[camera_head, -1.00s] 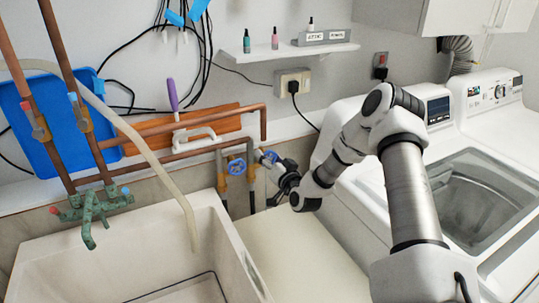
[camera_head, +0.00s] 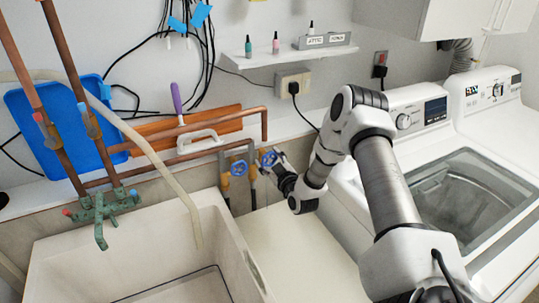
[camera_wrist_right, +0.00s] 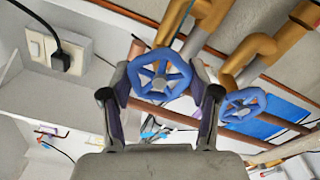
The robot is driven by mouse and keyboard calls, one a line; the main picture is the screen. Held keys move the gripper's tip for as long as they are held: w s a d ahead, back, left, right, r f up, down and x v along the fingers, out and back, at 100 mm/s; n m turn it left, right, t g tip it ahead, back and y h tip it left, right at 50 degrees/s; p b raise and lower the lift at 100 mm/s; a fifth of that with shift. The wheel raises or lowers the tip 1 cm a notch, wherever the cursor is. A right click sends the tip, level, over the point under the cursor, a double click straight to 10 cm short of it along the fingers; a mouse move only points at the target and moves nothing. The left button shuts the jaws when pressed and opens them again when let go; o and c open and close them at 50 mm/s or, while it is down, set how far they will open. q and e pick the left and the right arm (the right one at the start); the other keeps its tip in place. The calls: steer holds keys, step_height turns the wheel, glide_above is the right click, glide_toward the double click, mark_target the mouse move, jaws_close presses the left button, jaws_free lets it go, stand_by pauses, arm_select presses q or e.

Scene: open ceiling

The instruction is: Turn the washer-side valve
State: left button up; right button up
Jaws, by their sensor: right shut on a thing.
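Two blue valve wheels sit on pipes between the sink and the washers. The right-hand wheel, on the washer side (camera_head: 268,158), is at the tip of my right gripper (camera_head: 274,164). In the right wrist view, this spoked wheel (camera_wrist_right: 160,80) lies between the two fingers of my gripper, which are shut on its rim from both sides. The other blue wheel (camera_head: 239,168) is just to the left and free of the gripper; it also shows in the right wrist view (camera_wrist_right: 243,105). My left gripper is not in view.
Copper pipes (camera_head: 190,153) run along the wall behind the valves. A white sink (camera_head: 120,258) with a green faucet (camera_head: 100,211) is at left. A washer (camera_head: 480,205) stands at right. A socket with a black plug (camera_head: 293,86) is above the valves.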

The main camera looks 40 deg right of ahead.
steer(key=n+p, duration=0.1)
steer(key=n, duration=0.1)
steer(key=n+p, duration=0.2)
steer(key=shift+r+n, duration=0.2)
steer(key=shift+n, duration=0.1)
steer(key=n+p, duration=0.2)
steer(key=n, duration=0.1)
steer(key=shift+a+n, duration=0.1)
steer(key=shift+n, duration=0.3)
steer(key=n+p, duration=0.2)
steer(key=n, duration=0.1)
steer(key=shift+f+n+p, duration=0.1)
steer(key=shift+n+p, duration=0.2)
steer(key=n+p, duration=0.2)
steer(key=n, duration=0.2)
steer(key=shift+n+p, duration=0.3)
steer(key=shift+p, duration=0.05)
steer(key=n+p, duration=0.1)
steer(key=n, duration=0.1)
steer(key=shift+f+n, duration=0.15)
steer(key=shift+n, duration=0.15)
steer(key=shift+n+p, duration=0.3)
steer(key=shift+n, duration=0.6)
steer(key=n, duration=0.2)
steer(key=shift+f+n, duration=0.15)
steer(key=shift+n, duration=2.15)
